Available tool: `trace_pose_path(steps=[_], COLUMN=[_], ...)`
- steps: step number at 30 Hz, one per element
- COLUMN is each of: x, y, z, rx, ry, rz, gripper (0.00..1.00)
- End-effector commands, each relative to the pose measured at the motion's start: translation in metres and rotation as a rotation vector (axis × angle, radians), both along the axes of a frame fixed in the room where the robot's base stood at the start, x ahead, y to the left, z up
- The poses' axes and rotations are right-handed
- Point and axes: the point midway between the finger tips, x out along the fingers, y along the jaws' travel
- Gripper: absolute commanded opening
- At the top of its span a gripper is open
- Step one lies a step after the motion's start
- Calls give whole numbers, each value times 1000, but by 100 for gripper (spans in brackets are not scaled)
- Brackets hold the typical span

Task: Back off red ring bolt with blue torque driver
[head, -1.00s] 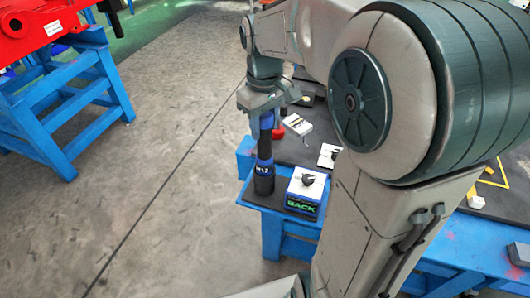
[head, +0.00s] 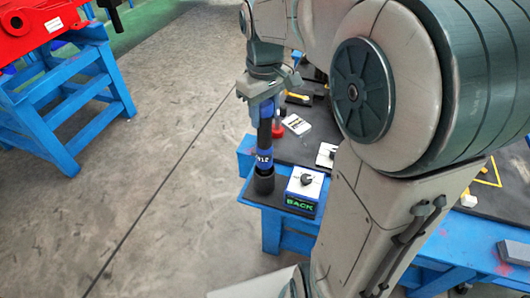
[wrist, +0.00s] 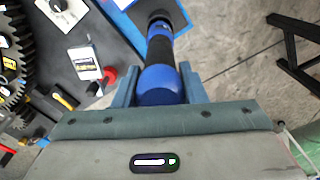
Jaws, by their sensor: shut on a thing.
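My gripper (head: 264,100) is shut on the blue torque driver (head: 265,132), which hangs upright below it. The driver has a black shaft and a blue band with white marking. Its lower end is at the black cup-like holder (head: 264,181) on the bench corner; I cannot tell whether it is still inside. In the wrist view the driver's round blue end (wrist: 160,86) sits between the two fingers, its body pointing away. A red machine part (head: 38,28) rests on a blue stand at upper left. I cannot make out a red ring bolt on it.
A blue and white box (head: 304,188) with a black knob and a green BACK display stands right of the holder. The blue bench (head: 270,212) carries cards, a red item (head: 278,129) and tools. Open floor lies between the bench and the blue stand (head: 75,95).

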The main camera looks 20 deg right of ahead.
Motion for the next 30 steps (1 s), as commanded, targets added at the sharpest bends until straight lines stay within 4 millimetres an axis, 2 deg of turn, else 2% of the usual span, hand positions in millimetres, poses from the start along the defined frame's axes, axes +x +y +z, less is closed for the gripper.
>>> trace_pose_path(steps=[1,30], x=[1,0], y=[0,0], z=[6,48], rx=[-1,-1], ry=[-4,-4], rz=[0,0], gripper=[0,0])
